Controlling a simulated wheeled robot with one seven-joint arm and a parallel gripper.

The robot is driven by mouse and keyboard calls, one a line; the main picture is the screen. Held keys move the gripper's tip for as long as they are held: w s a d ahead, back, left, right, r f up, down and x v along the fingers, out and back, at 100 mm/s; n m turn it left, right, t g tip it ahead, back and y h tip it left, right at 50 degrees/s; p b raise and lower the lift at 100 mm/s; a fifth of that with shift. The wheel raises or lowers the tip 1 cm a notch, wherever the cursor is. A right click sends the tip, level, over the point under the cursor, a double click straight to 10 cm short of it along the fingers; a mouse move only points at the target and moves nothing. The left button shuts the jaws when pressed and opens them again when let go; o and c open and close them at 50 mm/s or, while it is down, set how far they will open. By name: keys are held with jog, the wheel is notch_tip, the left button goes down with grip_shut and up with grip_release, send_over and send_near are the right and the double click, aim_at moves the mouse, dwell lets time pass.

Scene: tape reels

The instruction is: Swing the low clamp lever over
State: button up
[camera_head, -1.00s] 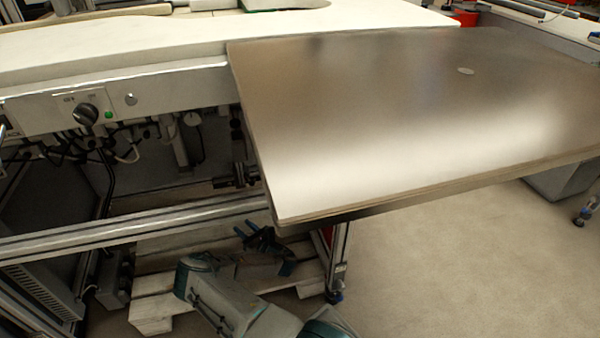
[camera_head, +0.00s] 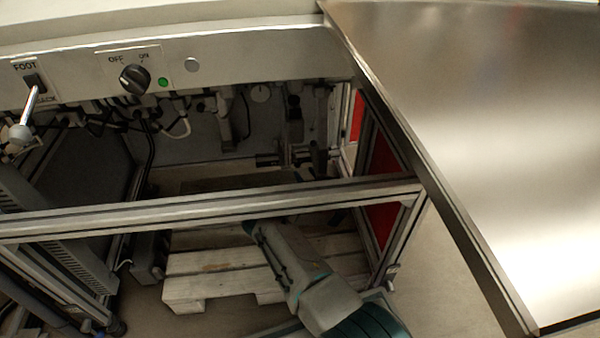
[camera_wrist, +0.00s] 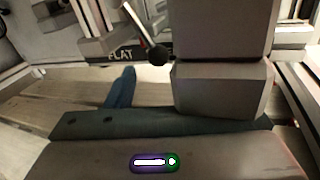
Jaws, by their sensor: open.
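A lever with a dark ball knob (camera_wrist: 158,54) hangs at a slant beside a dark plate marked FLAT in the wrist view. Grey blocks (camera_wrist: 222,92) hide what lies to the right, so part of the gripper may be covered. In the head view my arm reaches in under the front rail, and its gripper end is hidden. The lever cannot be made out clearly there, among dark fittings (camera_head: 270,159) under the table.
A metal rail (camera_head: 200,217) crosses in front of the under-table space. A wooden pallet (camera_head: 215,285) lies below. A large metal tabletop (camera_head: 460,130) overhangs at the right. A white-knobbed lever (camera_head: 22,132) and a rotary switch (camera_head: 134,79) sit on the left front.

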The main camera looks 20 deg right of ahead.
aim_at(299, 166)
jog(key=shift+w+a+b, duration=0.2)
jog(key=shift+w+b, duration=0.15)
jog(key=shift+w, duration=0.75)
jog(key=shift+w+a+b, duration=0.15)
jog(key=shift+w+b, duration=0.15)
jog(key=shift+w, duration=0.75)
